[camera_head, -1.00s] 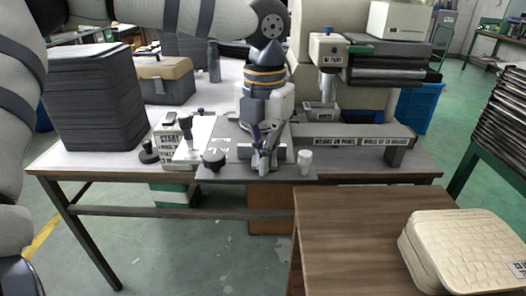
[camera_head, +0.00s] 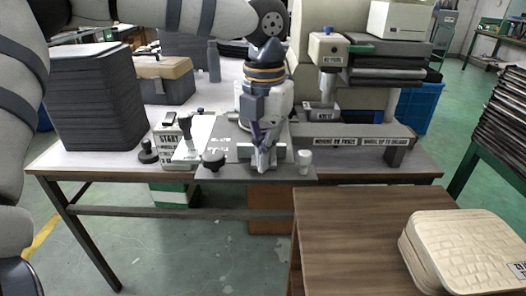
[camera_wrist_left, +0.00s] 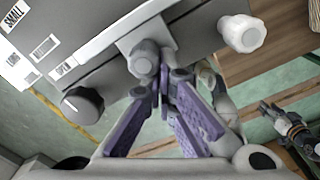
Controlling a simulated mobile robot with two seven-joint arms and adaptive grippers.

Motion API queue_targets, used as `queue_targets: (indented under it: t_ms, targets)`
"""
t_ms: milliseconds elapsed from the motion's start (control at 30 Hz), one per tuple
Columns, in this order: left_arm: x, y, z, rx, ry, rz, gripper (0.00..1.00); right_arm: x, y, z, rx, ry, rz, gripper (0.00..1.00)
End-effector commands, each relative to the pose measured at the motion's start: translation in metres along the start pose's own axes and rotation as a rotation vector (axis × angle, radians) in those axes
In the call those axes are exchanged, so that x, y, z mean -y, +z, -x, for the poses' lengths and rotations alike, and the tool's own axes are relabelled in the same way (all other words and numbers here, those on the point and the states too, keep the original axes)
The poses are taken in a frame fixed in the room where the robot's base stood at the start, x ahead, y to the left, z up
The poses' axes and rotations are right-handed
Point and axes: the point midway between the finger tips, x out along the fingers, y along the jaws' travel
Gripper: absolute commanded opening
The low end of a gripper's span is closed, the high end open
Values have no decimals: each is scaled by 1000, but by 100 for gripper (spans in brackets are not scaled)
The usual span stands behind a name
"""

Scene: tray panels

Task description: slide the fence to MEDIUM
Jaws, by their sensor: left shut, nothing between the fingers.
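The light grey fence bracket (camera_head: 277,154) stands at the front of the dark plate on the bench, partly hidden behind my left gripper (camera_head: 262,164). In the left wrist view a pale bar, which looks like the fence (camera_wrist_left: 108,33), runs diagonally, with a grey bracket and a round grey knob (camera_wrist_left: 143,65) at its front. My left gripper (camera_wrist_left: 161,84) is shut and empty, its purple fingers together right beside that knob. I cannot tell whether they touch it. A SMALL label (camera_wrist_left: 14,16) lies at the upper left; I cannot read MEDIUM.
A black knob (camera_head: 213,160) and a white knob (camera_head: 305,161) flank the gripper on the front edge. A START box (camera_head: 171,148) and a dark stack of panels (camera_head: 96,100) stand to the left. A sign bar (camera_head: 345,138) extends right. A wooden table (camera_head: 345,225) stands in front.

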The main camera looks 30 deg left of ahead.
Motion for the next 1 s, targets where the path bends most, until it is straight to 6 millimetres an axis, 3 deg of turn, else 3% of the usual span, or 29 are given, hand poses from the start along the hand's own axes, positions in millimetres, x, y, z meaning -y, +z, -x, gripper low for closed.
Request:
queue_targets:
  t_ms: [600,1000]
  targets:
    - [-13,23,-1,1,1,2,0,0,6,-8,27,1,0,40]
    - [-6,11,4,8,0,0,0,0,-3,4,-15,-1,0,40]
